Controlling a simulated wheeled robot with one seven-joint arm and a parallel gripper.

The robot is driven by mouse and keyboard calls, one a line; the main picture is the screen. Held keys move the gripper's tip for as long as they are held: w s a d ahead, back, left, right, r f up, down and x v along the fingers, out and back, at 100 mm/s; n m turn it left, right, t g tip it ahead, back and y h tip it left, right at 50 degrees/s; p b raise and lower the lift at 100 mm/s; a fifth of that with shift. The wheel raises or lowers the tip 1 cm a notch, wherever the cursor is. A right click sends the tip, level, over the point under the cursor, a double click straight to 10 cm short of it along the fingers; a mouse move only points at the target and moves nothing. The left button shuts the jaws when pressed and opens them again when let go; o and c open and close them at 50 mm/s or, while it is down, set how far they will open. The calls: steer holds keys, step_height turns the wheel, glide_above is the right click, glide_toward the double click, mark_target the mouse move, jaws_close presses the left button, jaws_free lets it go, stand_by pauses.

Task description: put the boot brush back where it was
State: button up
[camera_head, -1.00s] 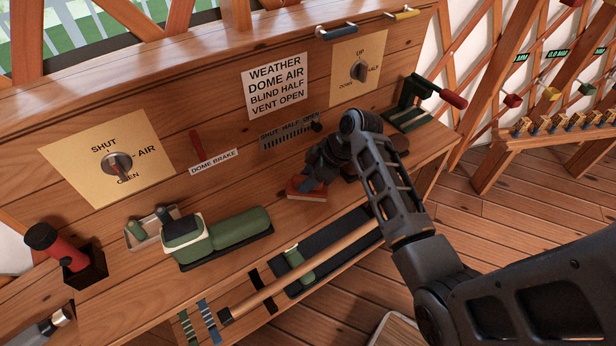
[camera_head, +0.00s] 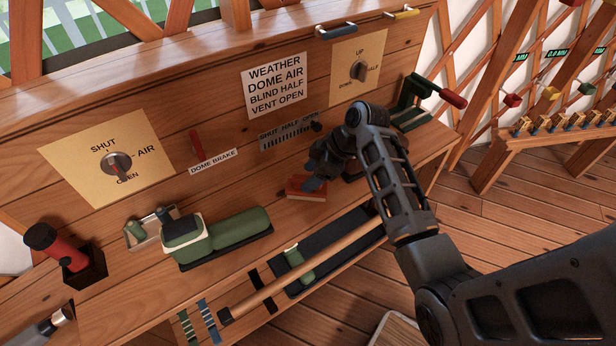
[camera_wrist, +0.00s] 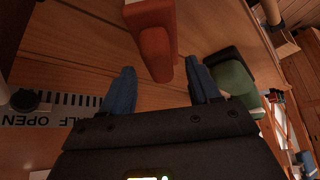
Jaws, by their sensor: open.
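The boot brush, by its looks the small red-brown block (camera_head: 305,188), lies on the wooden bench below the slotted vent slider. My gripper (camera_head: 317,182) is just above and behind it. In the wrist view the brush (camera_wrist: 152,45) lies ahead of my gripper (camera_wrist: 161,82). The brush's near end points into the gap between the two blue fingertips, which are spread apart. The gripper is open, and I see no finger closed on the brush. Whether a finger touches it is hard to tell.
A green padded block (camera_head: 240,226) sits left of the brush, and a red-handled tool in a black holder (camera_head: 85,268) farther left. A long wooden pole (camera_head: 300,270) runs along the front. A green clamp with a red handle (camera_head: 415,100) stands at the right. Bare bench surrounds the brush.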

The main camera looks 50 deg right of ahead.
steer(key=v, duration=1)
steer(key=s+a+f+m+t+h, duration=0.2)
steer(key=s+a+f, duration=0.25)
steer(key=a, duration=0.35)
steer(key=s+a+f+m+t+h, duration=0.1)
steer(key=s+a+f+m+h, duration=0.15)
steer(key=s+a, duration=0.4)
steer(key=s+a+r+t, duration=0.3)
steer(key=s+a+r, duration=0.1)
steer(key=s+r, duration=0.3)
steer(key=s+a+r+m+t+y, duration=0.1)
steer(key=s+a+r+t, duration=0.2)
steer(key=s+a+r, duration=0.2)
step_height(320, 180, up, 5)
steer(key=shift+s+a+f+t, duration=0.1)
steer(key=shift+s+a+t, duration=0.2)
steer(key=shift+s, duration=0.75)
